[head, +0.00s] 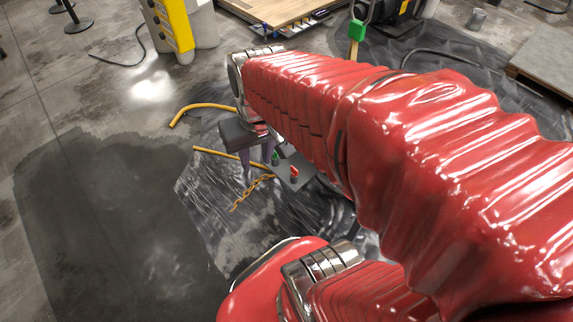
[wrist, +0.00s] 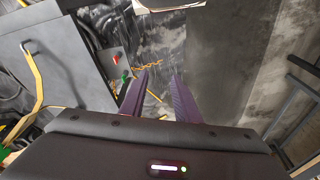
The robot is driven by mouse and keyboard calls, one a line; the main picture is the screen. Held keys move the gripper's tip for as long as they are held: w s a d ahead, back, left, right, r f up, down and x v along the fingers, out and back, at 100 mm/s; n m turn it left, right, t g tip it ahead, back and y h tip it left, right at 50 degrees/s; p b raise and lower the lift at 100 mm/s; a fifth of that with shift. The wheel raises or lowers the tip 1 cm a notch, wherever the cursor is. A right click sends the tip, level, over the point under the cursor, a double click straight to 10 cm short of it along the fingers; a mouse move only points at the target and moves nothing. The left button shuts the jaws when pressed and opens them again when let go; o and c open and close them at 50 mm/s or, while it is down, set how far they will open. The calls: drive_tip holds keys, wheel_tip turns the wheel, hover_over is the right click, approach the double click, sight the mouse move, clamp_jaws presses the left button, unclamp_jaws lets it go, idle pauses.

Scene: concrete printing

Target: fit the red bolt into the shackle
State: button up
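A small red piece (head: 294,171), likely the red bolt, is on a grey plate (head: 300,182). It also shows in the wrist view (wrist: 116,59), left of my fingers. A small green piece (wrist: 125,76) is close beside it, nearer my left finger; I cannot tell whether it is the shackle. An orange-yellow chain (wrist: 148,65) lies beyond my fingertips and also shows in the head view (head: 250,190). My gripper (wrist: 161,77) points down with its two purple fingers apart and nothing between them. In the head view my gripper (head: 248,165) hangs just left of the plate.
Yellow hoses (head: 205,108) lie on dark plastic sheeting around the plate. A dark, damp-looking floor area (head: 110,220) at the left is clear. A yellow-fronted pale cabinet (head: 178,25) stands at the back. A pale slab (head: 548,60) is at the back right.

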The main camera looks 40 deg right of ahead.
drive_tip(key=d+f+m+t+y, duration=0.2)
drive_tip(key=d+f+m+y, duration=0.15)
drive_tip(key=f+m, duration=0.6)
drive_tip(key=d+f+m+t+y, duration=0.25)
drive_tip(key=f+m+y, duration=0.25)
drive_tip(key=f, duration=0.9)
drive_tip(key=d+f+m+t+y, duration=0.2)
drive_tip(key=d+f+m+y, duration=0.2)
drive_tip(key=f+m, duration=0.55)
drive_tip(key=w+d+f+m+t+h, duration=0.2)
drive_tip(key=d+f+m+t+h, duration=0.4)
drive_tip(key=f, duration=0.5)
drive_tip(key=w+d+m+t+h, duration=0.1)
drive_tip(key=d+m+t+h, duration=0.1)
drive_tip(key=d+h, duration=0.4)
drive_tip(key=d+t, duration=0.1)
drive_tip(key=d, duration=0.2)
drive_tip(key=shift+w+f, duration=0.25)
drive_tip(key=shift+f, duration=0.15)
drive_tip(key=shift+w+a, duration=0.1)
